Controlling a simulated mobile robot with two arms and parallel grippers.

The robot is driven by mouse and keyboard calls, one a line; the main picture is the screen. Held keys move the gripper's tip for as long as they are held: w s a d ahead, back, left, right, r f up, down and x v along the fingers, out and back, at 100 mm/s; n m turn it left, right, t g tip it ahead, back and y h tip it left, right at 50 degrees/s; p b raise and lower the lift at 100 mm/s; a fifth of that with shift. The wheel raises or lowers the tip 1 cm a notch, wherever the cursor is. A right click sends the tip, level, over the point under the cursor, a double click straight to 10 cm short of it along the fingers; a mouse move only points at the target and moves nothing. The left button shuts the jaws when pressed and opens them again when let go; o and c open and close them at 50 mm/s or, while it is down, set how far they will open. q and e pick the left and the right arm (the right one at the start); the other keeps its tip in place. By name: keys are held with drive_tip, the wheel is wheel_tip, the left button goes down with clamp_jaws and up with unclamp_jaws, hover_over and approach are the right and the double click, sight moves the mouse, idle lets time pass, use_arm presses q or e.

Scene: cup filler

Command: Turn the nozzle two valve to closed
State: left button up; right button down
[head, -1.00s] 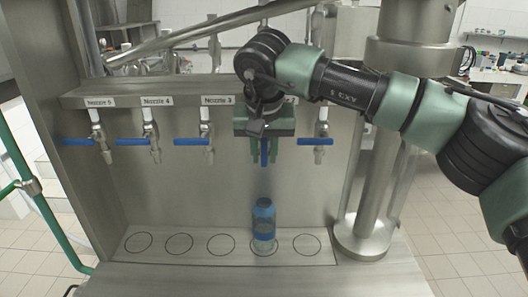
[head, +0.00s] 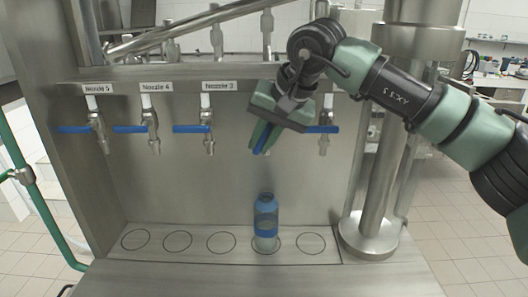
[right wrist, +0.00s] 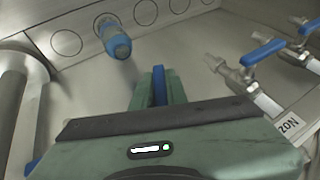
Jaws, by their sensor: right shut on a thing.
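My right gripper (head: 262,140) is shut on the blue handle (head: 265,138) of the valve in the nozzle two place, between the nozzle 3 valve (head: 207,130) and the rightmost valve (head: 323,130). The handle slants down between the green fingers. It also shows in the right wrist view (right wrist: 159,86), between the fingertips (right wrist: 160,88). The gripper hides the nozzle two label and most of the valve body. A blue-capped bottle (head: 265,222) stands upright below, on the fourth ring from the left. My left gripper is not in view.
The nozzle 4 valve (head: 150,130) and nozzle 5 valve (head: 97,130) have blue handles lying level. A steel column (head: 372,200) stands close on the right. The other rings on the steel base (head: 210,262) are empty.

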sight(264, 134)
drive_tip(key=shift+a+y+b, duration=0.1)
drive_tip(key=shift+y+b, duration=0.7)
drive_tip(key=shift+b, duration=0.05)
drive_tip(key=shift+a+r+y+b, duration=0.1)
drive_tip(key=shift+y+b, duration=0.2)
drive_tip(key=shift+b, duration=0.05)
drive_tip(key=shift+r, duration=0.1)
drive_tip(key=c, duration=1.4)
unclamp_jaws()
drive_tip(key=shift+c, duration=0.2)
drive_tip(key=b+v, duration=0.1)
drive_tip(key=v, duration=0.6)
drive_tip(key=shift+b, duration=0.4)
drive_tip(key=shift+s+d+r, duration=0.15)
drive_tip(key=shift+d+r, duration=0.1)
